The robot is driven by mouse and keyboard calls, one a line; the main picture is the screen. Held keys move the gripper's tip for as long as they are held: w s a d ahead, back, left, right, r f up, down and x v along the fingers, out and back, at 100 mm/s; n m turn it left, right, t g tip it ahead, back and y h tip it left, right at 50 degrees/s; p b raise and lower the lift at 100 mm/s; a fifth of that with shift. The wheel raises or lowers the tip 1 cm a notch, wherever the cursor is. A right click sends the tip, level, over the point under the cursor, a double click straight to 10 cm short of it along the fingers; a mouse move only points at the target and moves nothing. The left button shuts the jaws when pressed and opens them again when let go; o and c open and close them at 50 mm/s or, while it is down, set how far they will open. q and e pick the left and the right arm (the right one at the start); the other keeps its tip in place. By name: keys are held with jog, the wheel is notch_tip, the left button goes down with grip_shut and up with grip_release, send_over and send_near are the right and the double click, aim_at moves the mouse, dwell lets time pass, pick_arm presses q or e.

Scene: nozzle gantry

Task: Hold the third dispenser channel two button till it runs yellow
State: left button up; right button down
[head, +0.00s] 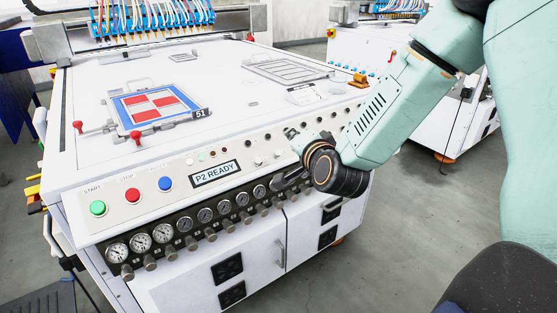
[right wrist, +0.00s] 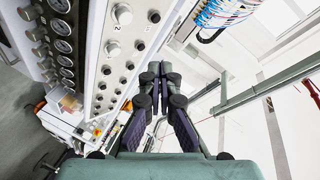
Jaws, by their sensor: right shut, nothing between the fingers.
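The white machine's sloped control panel (head: 120,200) carries a row of small knobs and buttons, and the right wrist view shows this panel (right wrist: 92,100) close up. There, a pale knob marked 2 (right wrist: 113,49) sits near a dark round button (right wrist: 140,45). I cannot tell which button is channel two of the third dispenser. A display (head: 214,174) reads "P2 READY". My left gripper is not in view.
Green, red and blue buttons (head: 131,195) sit at the panel's left. Gauges (head: 163,233) line the front below. Grey floor (head: 420,230) is open at right.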

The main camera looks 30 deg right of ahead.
aim_at(278, 153)
jog(key=shift+w+a+f+b, duration=0.1)
jog(key=shift+w+f+b, duration=0.4)
jog(key=shift+f+b, duration=0.25)
jog(key=shift+w+f+b, duration=0.5)
jog(key=shift+f+b, duration=0.25)
jog(key=shift+w+a+f+b, duration=0.1)
jog(key=shift+w+f+b, duration=0.4)
jog(key=shift+f+b, duration=0.25)
jog(key=shift+w+f, duration=0.1)
jog(key=shift+f, duration=0.05)
jog(key=shift+w+f+b, duration=0.2)
jog(key=shift+f+b, duration=0.05)
jog(key=shift+b, duration=0.05)
jog(key=shift+w+f+b, duration=0.25)
jog(key=shift+f+b, duration=0.15)
dwell(4.9)
